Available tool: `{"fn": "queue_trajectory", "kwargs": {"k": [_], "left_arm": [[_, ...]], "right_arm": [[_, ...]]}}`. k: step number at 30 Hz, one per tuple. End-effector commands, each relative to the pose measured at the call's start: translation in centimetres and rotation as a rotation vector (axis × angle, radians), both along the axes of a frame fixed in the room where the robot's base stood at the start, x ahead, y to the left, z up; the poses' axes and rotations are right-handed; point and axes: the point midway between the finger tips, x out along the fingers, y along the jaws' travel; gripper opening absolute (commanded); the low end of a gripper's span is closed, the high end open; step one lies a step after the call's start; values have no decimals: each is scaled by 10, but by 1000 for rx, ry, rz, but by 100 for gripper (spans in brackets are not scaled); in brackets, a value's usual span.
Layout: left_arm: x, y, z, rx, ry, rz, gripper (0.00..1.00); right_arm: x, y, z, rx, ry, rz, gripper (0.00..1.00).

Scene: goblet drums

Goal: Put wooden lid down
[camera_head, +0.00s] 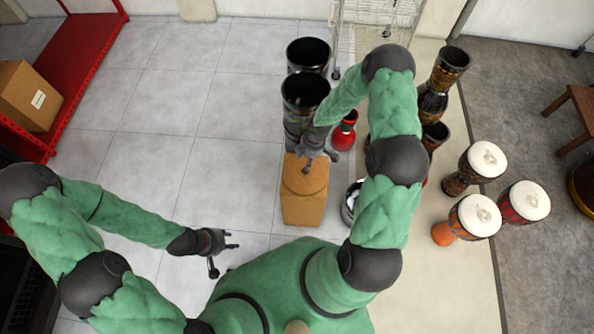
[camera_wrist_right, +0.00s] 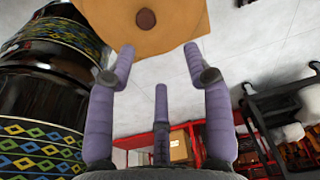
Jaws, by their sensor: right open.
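The tan wooden lid (camera_head: 303,181) has a small dark knob (camera_wrist_right: 146,18) and sits on top of a tan, box-like wooden body (camera_head: 302,211). In the right wrist view the lid (camera_wrist_right: 180,22) fills the top edge and is partly cut off. My right gripper (camera_head: 316,153) is at the lid's far edge, near the knob. In the wrist view its purple fingers (camera_wrist_right: 158,52) are spread apart with nothing between them. I cannot tell whether a fingertip touches the lid. My left gripper (camera_head: 233,241) is open and empty, low over the floor at left.
Tall black drums (camera_head: 306,92) stand just beyond the lid, close to my right gripper; a patterned drum (camera_wrist_right: 40,120) fills the wrist view's left. A red vase-like drum (camera_head: 344,133) and white-topped drums (camera_head: 480,215) stand to the right. The tiled floor (camera_head: 170,110) at left is clear.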

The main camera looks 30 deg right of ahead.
Motion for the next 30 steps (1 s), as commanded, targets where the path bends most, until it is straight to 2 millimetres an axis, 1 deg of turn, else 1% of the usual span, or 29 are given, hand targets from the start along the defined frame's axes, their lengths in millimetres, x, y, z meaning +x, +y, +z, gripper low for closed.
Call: {"fn": "queue_trajectory", "kwargs": {"k": [1, 2, 3, 5, 6, 7, 9, 12, 15, 19, 22, 30], "left_arm": [[0, 0, 0, 0, 0, 0, 40], [0, 0, 0, 0, 0, 0, 40], [0, 0, 0, 0, 0, 0, 40], [0, 0, 0, 0, 0, 0, 40], [0, 0, 0, 0, 0, 0, 40], [0, 0, 0, 0, 0, 0, 40], [0, 0, 0, 0, 0, 0, 40], [0, 0, 0, 0, 0, 0, 40], [0, 0, 0, 0, 0, 0, 40], [0, 0, 0, 0, 0, 0, 40], [0, 0, 0, 0, 0, 0, 40], [0, 0, 0, 0, 0, 0, 40]], "right_arm": [[-9, 19, -2, 35, 16, -55, 51], [-15, 33, -3, 60, 26, -106, 51], [-25, 52, -3, 96, 45, -188, 51], [-42, 83, -3, 150, 83, -336, 51], [-54, 102, -2, 181, 113, -447, 51], [-64, 116, 0, 202, 137, -528, 51], [-87, 141, 3, 234, 193, -719, 51], [-119, 165, 9, 246, 264, -965, 51], [-144, 176, 14, 236, 312, -1155, 51], [-163, 181, 18, 219, 339, -1299, 51], [-168, 182, 19, 212, 347, -1340, 51], [-168, 181, 19, 212, 347, -1343, 51]]}}
